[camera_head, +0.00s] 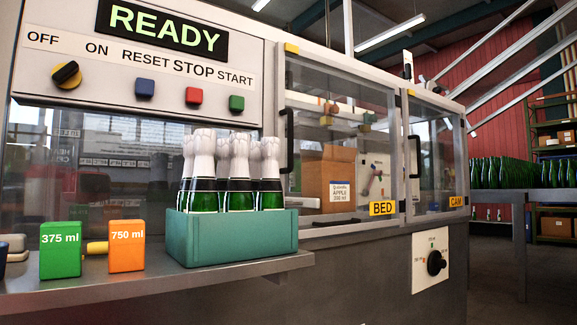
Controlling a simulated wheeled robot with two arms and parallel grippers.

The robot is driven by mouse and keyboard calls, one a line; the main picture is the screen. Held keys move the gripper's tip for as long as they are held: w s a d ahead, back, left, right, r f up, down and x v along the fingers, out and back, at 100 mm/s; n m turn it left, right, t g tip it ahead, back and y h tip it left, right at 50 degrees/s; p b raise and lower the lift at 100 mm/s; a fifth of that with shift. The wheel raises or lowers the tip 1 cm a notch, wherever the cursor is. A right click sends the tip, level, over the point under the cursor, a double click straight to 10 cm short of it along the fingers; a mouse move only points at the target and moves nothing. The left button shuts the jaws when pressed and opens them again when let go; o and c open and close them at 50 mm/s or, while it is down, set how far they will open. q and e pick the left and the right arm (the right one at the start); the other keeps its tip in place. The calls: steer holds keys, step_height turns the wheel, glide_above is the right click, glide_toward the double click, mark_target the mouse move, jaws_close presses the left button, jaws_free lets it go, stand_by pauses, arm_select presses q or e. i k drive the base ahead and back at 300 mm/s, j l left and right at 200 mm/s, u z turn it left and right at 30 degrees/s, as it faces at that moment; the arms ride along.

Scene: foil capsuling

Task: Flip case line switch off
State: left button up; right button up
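No switch labelled "case line" can be read in this view. A black and yellow rotary knob (67,75) sits on the upper left control panel, below the words OFF and ON; its exact setting is hard to tell. A second black rotary knob (436,263) is on a white plate (424,280) low on the machine's front at the right; its small labels are too small to read surely. Neither of my grippers is in view, and nothing touches either knob.
A READY display (163,27) tops the panel, with blue (145,88), red (194,96) and green (237,103) buttons. A teal crate (240,238) of foil-topped bottles stands on the steel shelf (150,285), beside orange (126,246) and green (61,249) blocks. Clear doors (345,120) appear closed.

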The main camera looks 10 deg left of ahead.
mark_target(66, 76)
steer(key=u, duration=1.4)
